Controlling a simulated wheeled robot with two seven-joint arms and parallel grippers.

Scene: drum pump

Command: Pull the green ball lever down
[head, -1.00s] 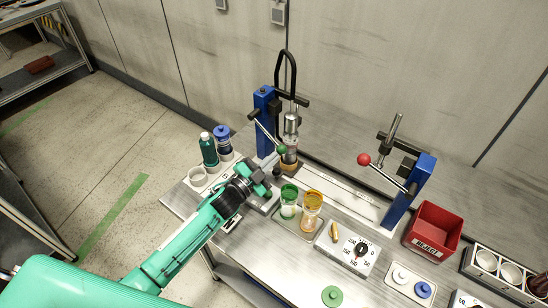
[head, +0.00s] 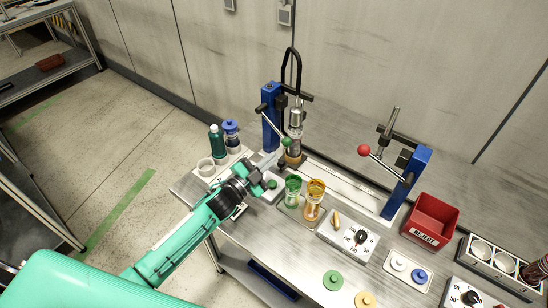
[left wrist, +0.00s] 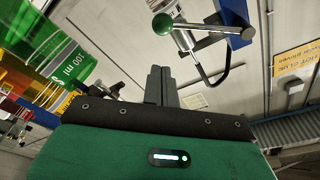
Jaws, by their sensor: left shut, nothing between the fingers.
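The green ball (head: 287,142) is at the low end of a metal lever that slants down from the left blue post (head: 270,118). In the left wrist view the green ball (left wrist: 162,24) shows beyond the fingertips, with its lever running right to a blue post. My left gripper (head: 273,160) is shut and empty, just below and left of the ball in the head view. In the left wrist view its closed fingers (left wrist: 160,82) point toward the ball, with a visible gap. My right gripper is not in view.
A red ball lever (head: 364,150) is on the right blue post. A green beaker (head: 293,190) and an amber one (head: 314,198) stand close to my left gripper. Bottles (head: 216,142) stand behind it at left. A red reject bin (head: 432,222) is at right.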

